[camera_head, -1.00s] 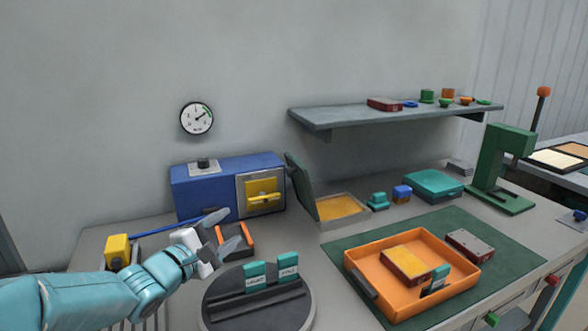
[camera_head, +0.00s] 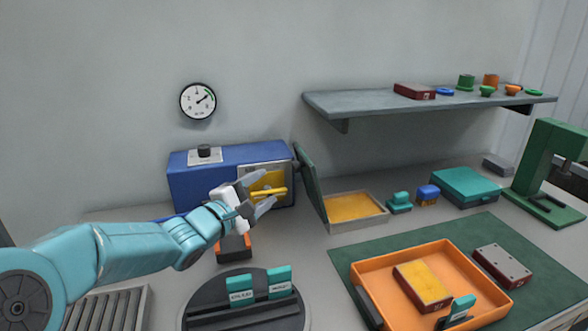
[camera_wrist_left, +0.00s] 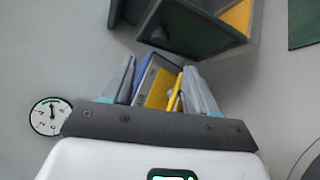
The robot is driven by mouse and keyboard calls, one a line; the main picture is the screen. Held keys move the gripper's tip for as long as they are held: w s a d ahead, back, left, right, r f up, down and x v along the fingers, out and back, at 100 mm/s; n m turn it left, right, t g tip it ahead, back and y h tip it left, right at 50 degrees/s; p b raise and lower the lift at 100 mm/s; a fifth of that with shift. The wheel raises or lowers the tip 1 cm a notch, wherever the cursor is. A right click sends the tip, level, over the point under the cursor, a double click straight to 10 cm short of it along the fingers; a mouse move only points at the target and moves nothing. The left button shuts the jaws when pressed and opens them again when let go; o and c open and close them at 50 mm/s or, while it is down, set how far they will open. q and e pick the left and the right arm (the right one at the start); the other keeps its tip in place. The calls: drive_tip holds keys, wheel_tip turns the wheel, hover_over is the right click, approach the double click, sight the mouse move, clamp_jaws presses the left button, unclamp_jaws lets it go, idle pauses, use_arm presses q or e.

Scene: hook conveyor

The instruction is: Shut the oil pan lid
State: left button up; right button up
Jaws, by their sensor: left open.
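The oil pan (camera_head: 375,219) is a shallow grey pan with yellow contents, at the back of the bench. Its dark green lid (camera_head: 309,182) stands open, nearly upright, along the pan's left side. In the left wrist view, the lid (camera_wrist_left: 190,32) shows at the top, with yellow beside it. My left gripper (camera_head: 268,190) is open and empty, in front of the blue box's yellow handle and left of the lid, apart from it. In the left wrist view, the blue box and handle show between its fingers (camera_wrist_left: 160,68). My right gripper is not in view.
The blue box (camera_head: 190,186) stands left of the lid. A grey shelf (camera_head: 370,103) hangs above the pan. Teal and blue pieces sit right of the pan. An orange tray (camera_head: 370,275) lies on the green mat in front. A round dark turntable (camera_head: 245,318) is front left.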

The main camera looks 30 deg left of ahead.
sight(294, 168)
use_arm(q)
drive_tip(key=w, duration=1.1)
drive_tip(key=shift+w+d, duration=0.3)
